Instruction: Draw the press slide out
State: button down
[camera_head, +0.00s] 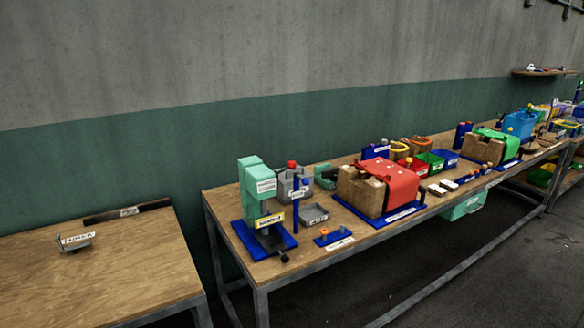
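A green press (256,178) stands upright on a blue base (252,240) at the near left end of the long workbench. It carries a white label near its top and a yellow label lower down. A dark knob (284,257) shows at the front of the base, and a dark part lies between it and the press. I cannot tell from this view how far the slide is in or out. My gripper is not in view.
Right of the press are a grey device (290,186), a grey tray (315,215) and a small blue plate (333,237). Farther along are a red-covered wooden block (360,190) and bins. A mostly clear wooden table (110,270) stands left, beyond a gap.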

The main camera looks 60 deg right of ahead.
aim_at(269, 240)
jog(key=z, duration=4.3)
jog(key=i, duration=0.1)
jog(key=u, duration=3.1)
